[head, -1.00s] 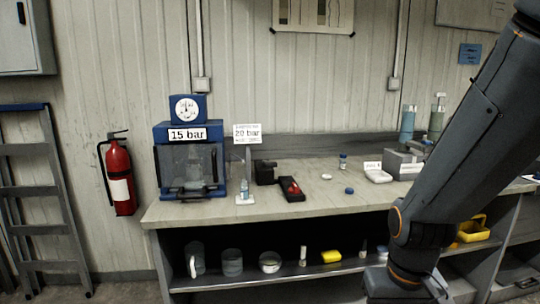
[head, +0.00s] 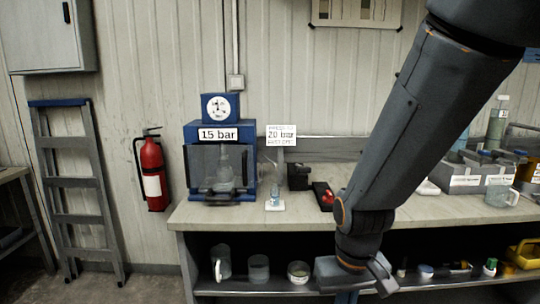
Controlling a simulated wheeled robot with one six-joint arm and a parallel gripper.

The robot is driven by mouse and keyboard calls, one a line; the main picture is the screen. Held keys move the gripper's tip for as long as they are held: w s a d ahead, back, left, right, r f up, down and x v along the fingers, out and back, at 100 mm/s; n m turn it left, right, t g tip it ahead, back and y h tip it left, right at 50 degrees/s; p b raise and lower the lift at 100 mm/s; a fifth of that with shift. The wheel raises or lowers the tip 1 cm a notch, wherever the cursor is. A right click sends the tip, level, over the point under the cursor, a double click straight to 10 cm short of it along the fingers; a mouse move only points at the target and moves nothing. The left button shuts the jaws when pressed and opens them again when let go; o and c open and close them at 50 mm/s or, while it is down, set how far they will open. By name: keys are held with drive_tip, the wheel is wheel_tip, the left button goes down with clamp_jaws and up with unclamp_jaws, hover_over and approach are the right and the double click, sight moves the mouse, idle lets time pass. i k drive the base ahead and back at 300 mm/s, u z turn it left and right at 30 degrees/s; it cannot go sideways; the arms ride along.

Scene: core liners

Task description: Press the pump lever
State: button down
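A blue press (head: 220,160) with a clear front and a bottle-like vessel inside stands at the bench's left end. Its sign (head: 218,134) reads "15 bar", with a blue-framed dial gauge (head: 221,106) on top. A low black unit with a red part (head: 325,193) lies to its right; it may carry the pump lever, but I cannot make the lever out for certain. My arm partly covers the bench right of it. My gripper (head: 372,278) hangs low in front of the bench's lower shelf, apart from the press; its finger gap is unclear.
A card (head: 281,135) reading "20 bar" stands behind a small bottle (head: 275,197). A dark block (head: 298,176) sits nearby. Jars (head: 259,268) line the lower shelf. A grey tray (head: 470,180) stands at right. A fire extinguisher (head: 152,172) and ladder (head: 78,190) are at left.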

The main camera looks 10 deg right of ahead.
sight(300, 169)
drive_tip(key=u, duration=0.1)
drive_tip(key=i, duration=1)
drive_tip(key=z, duration=0.3)
